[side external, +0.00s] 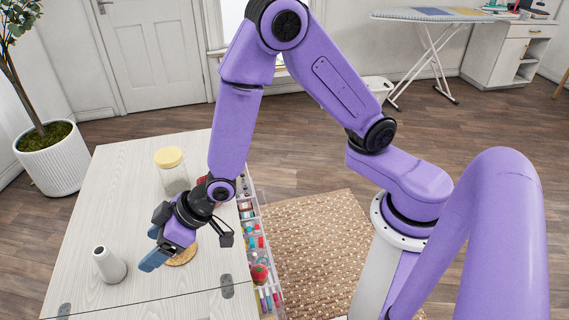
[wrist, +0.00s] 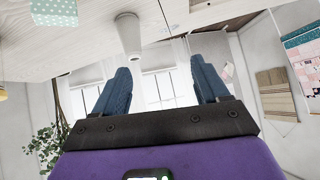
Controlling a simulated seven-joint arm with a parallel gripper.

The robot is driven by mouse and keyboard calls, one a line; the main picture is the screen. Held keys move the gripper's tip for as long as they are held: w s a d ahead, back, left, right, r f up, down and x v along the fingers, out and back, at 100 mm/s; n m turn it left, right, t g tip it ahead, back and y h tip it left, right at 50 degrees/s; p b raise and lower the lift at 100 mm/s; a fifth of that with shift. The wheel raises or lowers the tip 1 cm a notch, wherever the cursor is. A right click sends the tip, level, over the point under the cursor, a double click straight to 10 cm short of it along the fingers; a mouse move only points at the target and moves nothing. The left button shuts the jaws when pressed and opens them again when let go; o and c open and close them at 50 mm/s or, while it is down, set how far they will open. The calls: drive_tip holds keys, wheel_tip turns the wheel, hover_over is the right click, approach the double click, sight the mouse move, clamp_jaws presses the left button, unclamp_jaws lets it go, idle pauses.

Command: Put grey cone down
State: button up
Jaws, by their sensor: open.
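The grey cone (side external: 108,266) is pale grey and stands on the cabinet top at the front left in the side view. It also shows in the wrist view (wrist: 128,36), beyond and between my two blue fingers. My gripper (side external: 152,258) is just to the right of the cone, tilted down to the left, with nothing held. In the wrist view my gripper (wrist: 160,75) is open, with clear space between the fingers. The cone appears apart from the fingers.
A glass jar with a yellow lid (side external: 169,158) stands farther back. A round cork mat (side external: 183,257) lies partly behind my gripper. An open drawer (side external: 252,222) along the right edge holds several sewing items and a red pincushion (side external: 260,273). The cabinet top (side external: 120,180) is clear at the left.

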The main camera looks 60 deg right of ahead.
drive_tip(key=s+d+r+n+g+h, duration=0.1)
drive_tip(key=s+d+r, duration=0.3)
drive_tip(key=s+d, duration=0.4)
drive_tip(key=s+d+r+n+g+h, duration=0.2)
drive_tip(key=s+d+r+g+h, duration=0.1)
drive_tip(key=s+d, duration=0.5)
drive_tip(key=s+d+r+n+g+h, duration=0.2)
drive_tip(key=s+d+r, duration=0.2)
drive_tip(key=s+d, duration=0.4)
drive_tip(key=shift+s+d+r+g, duration=0.15)
drive_tip(key=shift+d+r+g, duration=0.25)
drive_tip(key=shift+d, duration=0.25)
